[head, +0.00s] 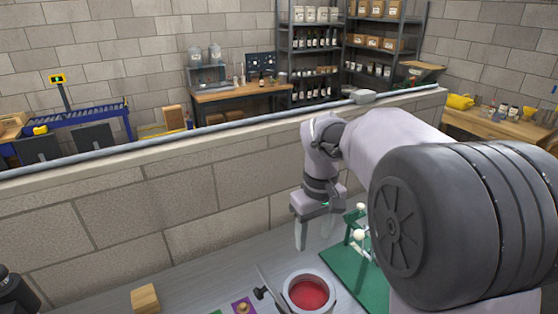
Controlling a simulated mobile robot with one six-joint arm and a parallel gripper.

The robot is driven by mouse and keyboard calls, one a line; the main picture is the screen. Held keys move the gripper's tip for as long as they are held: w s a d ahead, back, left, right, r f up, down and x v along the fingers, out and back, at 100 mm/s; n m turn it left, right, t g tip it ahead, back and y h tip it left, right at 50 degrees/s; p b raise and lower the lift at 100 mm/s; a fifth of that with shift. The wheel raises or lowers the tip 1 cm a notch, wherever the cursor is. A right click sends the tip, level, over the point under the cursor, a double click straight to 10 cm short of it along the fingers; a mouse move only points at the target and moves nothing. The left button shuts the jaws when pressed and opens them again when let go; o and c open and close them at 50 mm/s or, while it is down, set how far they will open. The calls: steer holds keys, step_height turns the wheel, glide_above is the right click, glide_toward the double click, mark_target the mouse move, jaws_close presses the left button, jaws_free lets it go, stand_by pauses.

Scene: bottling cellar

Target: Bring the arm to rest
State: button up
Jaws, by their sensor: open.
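My arm reaches in from the right of the head view, its large dark joint close to the camera. My gripper (316,230) hangs fingers-down above the grey worktop (205,277), in front of the low block wall. Its two fingers are apart and nothing shows between them. A green stand (345,252) with white knobs is just right of the gripper, partly hidden by my arm. A pot with red contents (308,292) sits below the gripper, nearer the camera. I cannot tell whether the fingertips touch the worktop.
A wooden block (145,298) lies at the front left, and a purple piece (243,306) sits left of the pot. The block wall (150,210) bounds the worktop behind. Beyond it stand shelves (313,60), a wooden bench (240,92) and a blue conveyor (80,118).

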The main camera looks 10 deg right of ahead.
steer(key=s+a+f+m+t+b, duration=0.1)
steer(key=s+f+m+t+b, duration=0.1)
steer(key=s, duration=0.5)
steer(key=s+a+f+m+t+y+b, duration=0.1)
steer(key=s+f+m+b, duration=0.1)
steer(key=s+b, duration=0.3)
steer(key=s+a+f+m+t+y+b, duration=0.1)
steer(key=s+f+m+t+b, duration=0.1)
steer(key=s, duration=0.9)
steer(key=m+b, duration=0.1)
steer(key=m, duration=0.1)
steer(key=shift+a+m+t, duration=0.3)
